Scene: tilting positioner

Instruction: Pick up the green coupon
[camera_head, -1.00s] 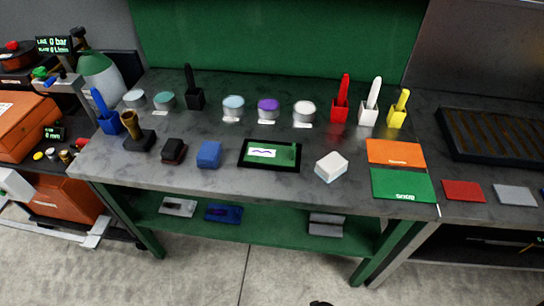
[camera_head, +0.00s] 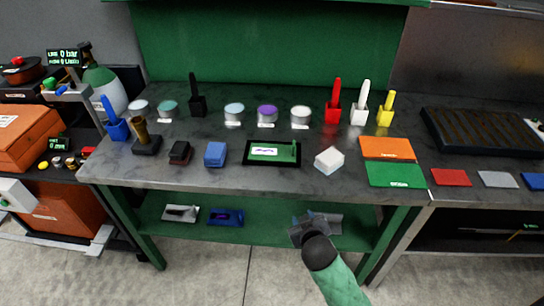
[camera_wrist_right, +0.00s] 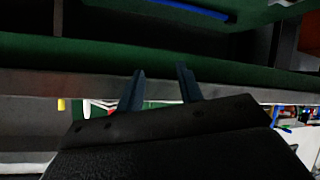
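No small green coupon can be told for sure in the head view. A flat green rectangle with white lettering (camera_head: 396,174) lies at the right front of the bench, below an orange one (camera_head: 387,147). Small flat plates lie right of it: red (camera_head: 451,177), grey (camera_head: 498,179) and blue (camera_head: 533,181), the last cut by the picture edge. My right gripper (camera_head: 308,219) is in front of the bench's lower shelf, below the bench top and away from these plates. In the right wrist view its two fingers (camera_wrist_right: 160,69) stand apart with nothing between them. My left gripper is out of view.
The bench (camera_head: 225,184) carries a white block (camera_head: 329,160), a black-framed tablet (camera_head: 272,153), a blue block (camera_head: 215,154) and several tubs and holders. A dark slatted tray (camera_head: 484,132) is at the back right. The bench's front edge is above my right gripper.

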